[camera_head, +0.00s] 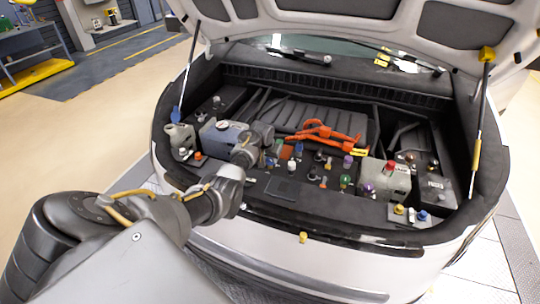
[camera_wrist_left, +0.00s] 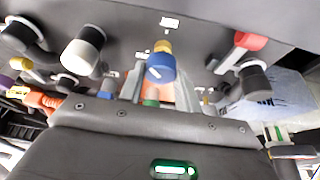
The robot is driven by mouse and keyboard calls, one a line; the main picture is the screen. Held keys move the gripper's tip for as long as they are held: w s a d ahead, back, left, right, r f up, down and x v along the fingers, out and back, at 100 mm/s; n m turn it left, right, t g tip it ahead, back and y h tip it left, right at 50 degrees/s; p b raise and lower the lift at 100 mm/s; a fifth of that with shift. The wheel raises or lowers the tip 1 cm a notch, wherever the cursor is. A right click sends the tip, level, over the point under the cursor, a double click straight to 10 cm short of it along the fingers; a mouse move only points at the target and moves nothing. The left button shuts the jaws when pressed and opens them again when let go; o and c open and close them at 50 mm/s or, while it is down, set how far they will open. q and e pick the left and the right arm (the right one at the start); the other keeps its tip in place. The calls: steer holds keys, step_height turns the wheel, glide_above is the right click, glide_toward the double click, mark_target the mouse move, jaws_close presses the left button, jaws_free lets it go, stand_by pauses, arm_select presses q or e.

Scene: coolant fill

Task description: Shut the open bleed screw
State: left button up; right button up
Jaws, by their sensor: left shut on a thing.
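A blue-capped screw with a yellow collar (camera_wrist_left: 160,68) sits in the middle of the left wrist view, between the fingers of my left gripper (camera_wrist_left: 160,88). The gripper appears shut on this blue cap. In the head view my left gripper (camera_head: 264,147) reaches down into the engine bay, and its fingertips are small and partly hidden. I cannot tell from the frames whether the screw stands open or closed. My right gripper does not show.
Orange cables (camera_head: 325,131) lie behind the gripper. Several coloured caps crowd the bay to its right. The raised hood (camera_head: 445,35) hangs above.

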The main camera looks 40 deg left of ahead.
arm_select(q)
steer(key=shift+a+m+h, duration=0.15)
steer(key=shift+m+h, duration=0.15)
steer(key=shift+m, duration=0.6)
steer(key=shift+m+h, duration=0.4)
steer(key=shift+m, duration=0.5)
steer(key=shift+a+f+m+h+b, duration=0.1)
steer(key=shift+m+h+b, duration=0.55)
steer(key=shift+m, duration=0.55)
steer(key=shift+m+h+b, duration=0.25)
steer(key=shift+m+b, duration=0.8)
steer(key=shift+m, duration=0.15)
steer(key=o, duration=1)
steer(key=shift+c, duration=0.2)
steer(key=p+v, duration=0.3)
steer(key=v, duration=0.8)
steer(key=shift+p, duration=0.3)
